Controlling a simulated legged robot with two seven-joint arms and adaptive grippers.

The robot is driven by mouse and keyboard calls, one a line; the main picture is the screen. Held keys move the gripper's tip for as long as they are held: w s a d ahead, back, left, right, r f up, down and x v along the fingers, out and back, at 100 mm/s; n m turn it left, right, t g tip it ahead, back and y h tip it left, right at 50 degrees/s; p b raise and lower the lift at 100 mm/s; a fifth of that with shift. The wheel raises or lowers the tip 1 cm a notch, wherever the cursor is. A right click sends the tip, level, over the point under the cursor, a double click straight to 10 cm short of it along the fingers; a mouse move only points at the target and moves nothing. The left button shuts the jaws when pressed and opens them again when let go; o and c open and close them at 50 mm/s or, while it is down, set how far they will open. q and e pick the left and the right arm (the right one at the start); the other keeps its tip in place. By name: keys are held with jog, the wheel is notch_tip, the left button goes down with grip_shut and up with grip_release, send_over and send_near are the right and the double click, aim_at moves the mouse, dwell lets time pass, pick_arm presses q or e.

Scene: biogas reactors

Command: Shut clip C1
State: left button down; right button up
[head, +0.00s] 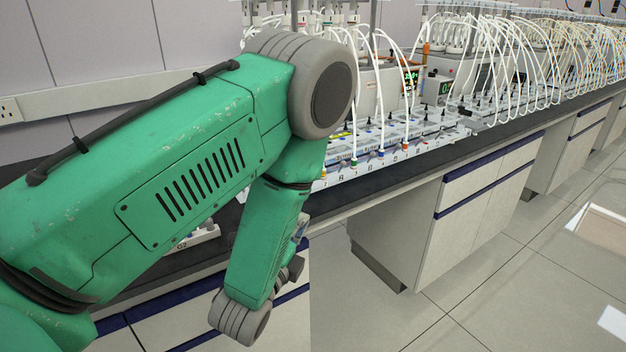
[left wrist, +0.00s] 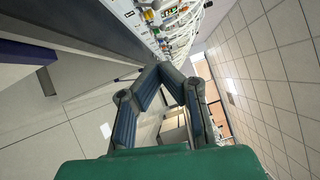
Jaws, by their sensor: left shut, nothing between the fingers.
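My left gripper (left wrist: 168,72) shows in the left wrist view, shut and empty, with its fingertips together. It is in the air beside the bench front, with nothing touching it. In the head view my green left arm covers the left and middle and hides much of the bench. I cannot make out clip C1 in either view; it may be behind my arm. A white unit (head: 205,237) with a label that seems to read G2 or C2 shows partly below my forearm. My right gripper is not in view.
A row of biogas reactor units (head: 400,140) with white looping tubes (head: 490,60) stands along the dark bench top (head: 400,180). White cabinets (head: 480,195) with blue strips are below. The tiled floor (head: 480,285) in front is clear. A wall is behind.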

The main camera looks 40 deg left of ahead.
pick_arm(q)
jog(key=w+a+r+p, duration=0.1)
jog(key=w+a+p, duration=0.3)
jog(key=w, duration=0.6)
jog(key=shift+w+a+r, duration=0.3)
jog(key=shift+a+r, duration=0.05)
jog(key=shift+a, duration=0.5)
jog(key=shift+d, duration=0.1)
jog(key=shift+d+r+n+p, duration=0.15)
jog(key=shift+r+n+p, duration=0.2)
jog(key=shift+p, duration=0.25)
jog(key=shift+a+n+g+p, duration=0.3)
jog(key=shift+n+p, duration=0.05)
